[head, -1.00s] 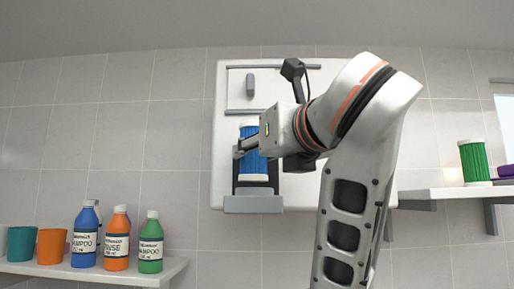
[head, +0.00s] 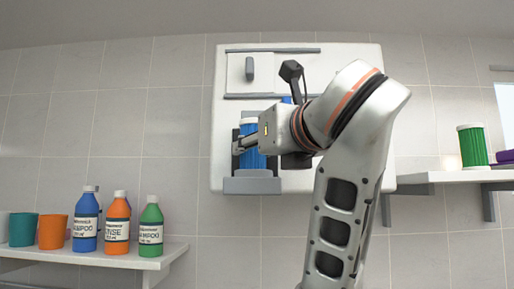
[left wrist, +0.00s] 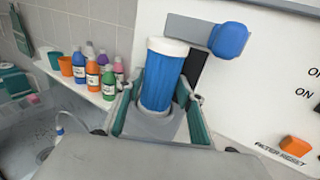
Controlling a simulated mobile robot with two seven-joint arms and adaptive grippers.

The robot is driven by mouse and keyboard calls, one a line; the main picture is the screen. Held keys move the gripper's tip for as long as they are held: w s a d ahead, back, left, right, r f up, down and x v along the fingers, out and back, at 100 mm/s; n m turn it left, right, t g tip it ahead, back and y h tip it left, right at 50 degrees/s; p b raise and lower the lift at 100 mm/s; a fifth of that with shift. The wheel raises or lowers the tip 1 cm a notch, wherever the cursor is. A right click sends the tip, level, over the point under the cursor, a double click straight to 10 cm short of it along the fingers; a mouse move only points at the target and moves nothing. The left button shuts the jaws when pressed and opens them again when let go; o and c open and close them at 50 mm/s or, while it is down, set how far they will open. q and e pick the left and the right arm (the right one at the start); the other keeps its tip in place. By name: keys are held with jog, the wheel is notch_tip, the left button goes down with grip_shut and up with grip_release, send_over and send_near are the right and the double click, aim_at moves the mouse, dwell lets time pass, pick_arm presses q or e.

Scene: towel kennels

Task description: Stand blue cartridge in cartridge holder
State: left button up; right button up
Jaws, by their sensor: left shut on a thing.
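The blue cartridge (head: 252,155), ribbed with a white cap, stands upright at the wall panel. It also shows in the left wrist view (left wrist: 162,78). My left gripper (head: 245,143) is shut on it, with a finger on either side in the left wrist view (left wrist: 160,105). The grey cartridge holder (head: 252,185) is directly below, and the cartridge's lower end is at or inside its rim. The holder hides that end, so I cannot tell whether it is fully seated. My right gripper is not in view.
The white panel (head: 226,95) carries a blue knob (left wrist: 229,40) and an orange button (left wrist: 295,146). The left shelf (head: 110,257) holds cups and bottles. A green cartridge (head: 473,147) stands on the right shelf (head: 440,177).

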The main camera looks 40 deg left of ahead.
pick_arm(q)
jog(key=o, duration=1.2)
jog(key=shift+o, duration=0.2)
jog(key=v, duration=0.7)
jog(key=shift+d, duration=0.25)
jog(key=shift+s, duration=0.1)
